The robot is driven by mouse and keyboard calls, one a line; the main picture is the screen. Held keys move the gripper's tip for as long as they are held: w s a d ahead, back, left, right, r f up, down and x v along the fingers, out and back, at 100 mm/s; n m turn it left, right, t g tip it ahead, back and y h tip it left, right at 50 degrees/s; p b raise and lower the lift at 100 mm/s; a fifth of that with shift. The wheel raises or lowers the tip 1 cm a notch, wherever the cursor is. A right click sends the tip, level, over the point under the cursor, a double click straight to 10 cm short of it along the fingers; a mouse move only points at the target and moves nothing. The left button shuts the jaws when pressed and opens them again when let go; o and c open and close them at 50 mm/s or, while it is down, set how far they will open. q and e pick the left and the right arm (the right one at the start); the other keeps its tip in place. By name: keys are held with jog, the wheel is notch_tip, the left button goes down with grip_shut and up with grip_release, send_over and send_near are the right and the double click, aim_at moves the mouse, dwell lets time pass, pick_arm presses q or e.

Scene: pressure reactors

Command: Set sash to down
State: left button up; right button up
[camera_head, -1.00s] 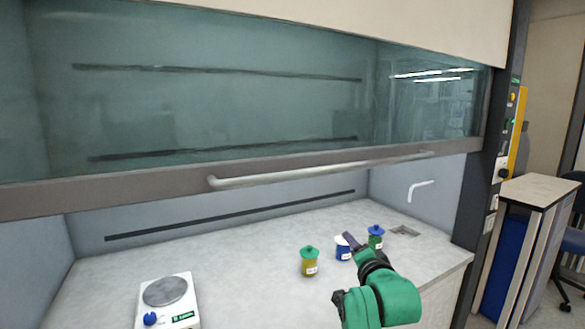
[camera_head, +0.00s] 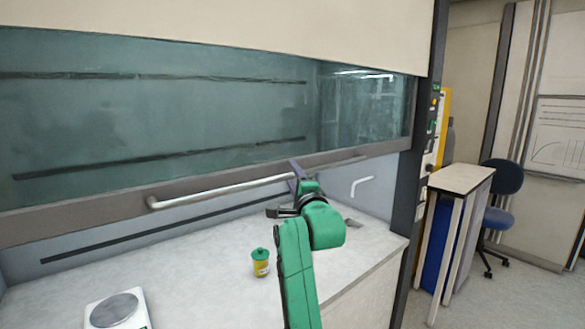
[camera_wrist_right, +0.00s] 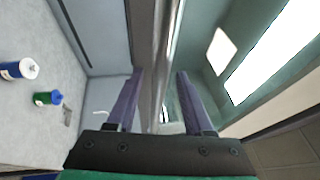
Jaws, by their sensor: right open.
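The glass sash (camera_head: 170,120) of the fume hood is partly raised, with a gap between its grey bottom rail (camera_head: 90,212) and the worktop. A pale bar handle (camera_head: 225,188) runs along the rail. My right gripper (camera_head: 296,172) is at the right part of the handle. In the right wrist view the gripper (camera_wrist_right: 157,75) is open, and the shiny handle (camera_wrist_right: 163,45) runs lengthwise in the gap between its two purple fingers. I cannot tell if either finger touches it. My left gripper is not in view.
The right wrist view shows a blue jar (camera_wrist_right: 20,69) and a green jar (camera_wrist_right: 47,98). A side table (camera_head: 462,179) and a chair (camera_head: 500,215) stand at the right.

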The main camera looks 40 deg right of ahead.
jog(key=shift+w+d, duration=0.1)
jog(key=shift+w, duration=0.3)
jog(key=shift+s, duration=0.1)
grip_shut()
dwell(1.0)
